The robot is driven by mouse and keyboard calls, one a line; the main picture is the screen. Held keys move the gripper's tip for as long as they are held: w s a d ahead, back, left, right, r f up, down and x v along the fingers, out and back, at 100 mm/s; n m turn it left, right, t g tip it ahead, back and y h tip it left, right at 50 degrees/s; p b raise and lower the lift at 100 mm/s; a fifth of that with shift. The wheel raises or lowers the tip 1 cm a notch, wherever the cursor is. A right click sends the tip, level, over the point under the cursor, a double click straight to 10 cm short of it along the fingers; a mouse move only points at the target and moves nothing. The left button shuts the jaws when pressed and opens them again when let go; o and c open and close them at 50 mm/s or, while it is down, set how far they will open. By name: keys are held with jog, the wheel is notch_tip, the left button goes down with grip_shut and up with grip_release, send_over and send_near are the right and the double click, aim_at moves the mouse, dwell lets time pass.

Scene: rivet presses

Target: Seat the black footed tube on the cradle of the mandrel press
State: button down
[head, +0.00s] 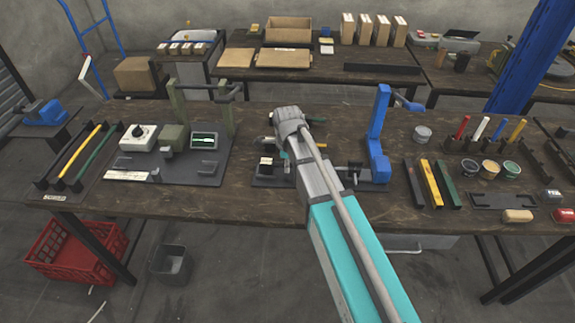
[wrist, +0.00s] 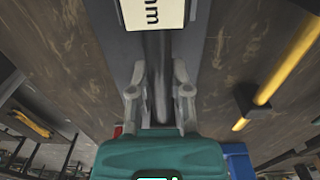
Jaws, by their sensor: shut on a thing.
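In the wrist view my gripper (wrist: 159,78) is shut on a dark tube (wrist: 158,58), which runs lengthwise between the fingers. Its feet cannot be made out. A white block marked "mm" (wrist: 155,12) covers the view at the tube's far end, over a grey plate (wrist: 118,38). In the head view my arm hides the fingers and tube; teal of my gripper (head: 284,156) shows beside the arm, over the blue press's base plate (head: 262,183). The blue press (head: 378,135) stands right of my arm. Which press is the mandrel press, and contact with a cradle, I cannot tell.
A green press (head: 178,95) with a dial box (head: 138,137) stands left. A rack with a yellow tube (head: 87,150) and a green tube (head: 80,172) is at far left. Several coloured bars (head: 431,183) and pots lie right of the blue press.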

jog(key=shift+f+b, duration=0.3)
jog(key=shift+f, duration=0.05)
dwell(0.4)
jog(key=shift+c, duration=2.4)
grip_release()
jog(key=shift+r, duration=0.2)
notch_tip(320, 180, up, 8)
jog(key=p, duration=0.8)
jog(key=shift+r+p, duration=0.2)
jog(key=shift+p, duration=0.2)
